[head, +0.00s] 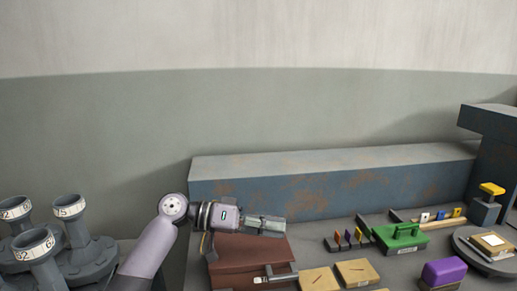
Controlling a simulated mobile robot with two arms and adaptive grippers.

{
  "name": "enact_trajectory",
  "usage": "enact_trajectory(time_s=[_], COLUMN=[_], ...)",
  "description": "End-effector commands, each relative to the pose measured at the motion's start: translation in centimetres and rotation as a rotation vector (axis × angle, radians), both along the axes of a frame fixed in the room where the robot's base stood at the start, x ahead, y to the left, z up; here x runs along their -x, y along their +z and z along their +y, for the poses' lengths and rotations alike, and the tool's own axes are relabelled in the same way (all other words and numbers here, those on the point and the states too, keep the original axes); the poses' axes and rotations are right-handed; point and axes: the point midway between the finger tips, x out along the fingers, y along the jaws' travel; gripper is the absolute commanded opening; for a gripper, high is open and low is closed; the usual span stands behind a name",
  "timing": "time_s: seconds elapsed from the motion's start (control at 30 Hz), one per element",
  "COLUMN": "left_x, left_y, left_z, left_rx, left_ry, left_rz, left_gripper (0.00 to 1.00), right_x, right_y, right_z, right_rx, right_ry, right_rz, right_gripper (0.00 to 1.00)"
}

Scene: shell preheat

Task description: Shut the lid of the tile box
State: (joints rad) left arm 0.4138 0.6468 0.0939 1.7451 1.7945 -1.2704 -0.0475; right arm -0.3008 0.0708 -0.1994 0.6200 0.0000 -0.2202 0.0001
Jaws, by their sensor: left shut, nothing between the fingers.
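A reddish-brown box (240,251), which looks like the tile box, sits on the bench at the lower middle, cut off by the bottom edge. Its upper panel looks like a lid; I cannot tell whether it lies fully flat. My left gripper (280,228) is shut and empty, pointing right at the box's far edge. It covers part of that edge; I cannot tell whether it touches. My right gripper is not in view.
Right of the box are flat wooden tiles (356,272), a small rack of coloured pieces (349,240), a green handled block (400,238) and a purple block (443,272). A rusty blue beam (330,190) runs behind. Grey numbered fixtures (73,238) stand at left.

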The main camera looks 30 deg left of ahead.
Motion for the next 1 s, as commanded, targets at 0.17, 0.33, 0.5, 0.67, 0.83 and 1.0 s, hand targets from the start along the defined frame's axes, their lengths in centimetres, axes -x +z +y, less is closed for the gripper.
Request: enact_trajectory(time_s=[0.17,0.33,0.5,0.67,0.83,1.0], left_x=[0.0,0.2,1.3,2.9,4.3,5.1], left_y=[0.0,0.0,0.4,1.0,1.6,1.9], left_z=[0.0,0.4,2.6,5.7,8.6,10.2], left_rx=[0.0,0.0,-0.001,-0.002,-0.001,-0.001], left_ry=[0.0,0.001,0.003,0.002,0.002,0.0], left_rz=[0.0,0.001,0.001,0.003,0.002,0.002], left_gripper=[0.0,0.0,0.0,0.0,0.0,0.0], right_x=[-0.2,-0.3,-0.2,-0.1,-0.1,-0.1], right_y=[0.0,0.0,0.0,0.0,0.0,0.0], right_z=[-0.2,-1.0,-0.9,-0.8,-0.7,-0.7], right_rx=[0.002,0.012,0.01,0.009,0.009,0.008], right_ry=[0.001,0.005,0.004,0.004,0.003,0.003], right_rz=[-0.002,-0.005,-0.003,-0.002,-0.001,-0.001], right_gripper=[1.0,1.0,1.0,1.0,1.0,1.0])
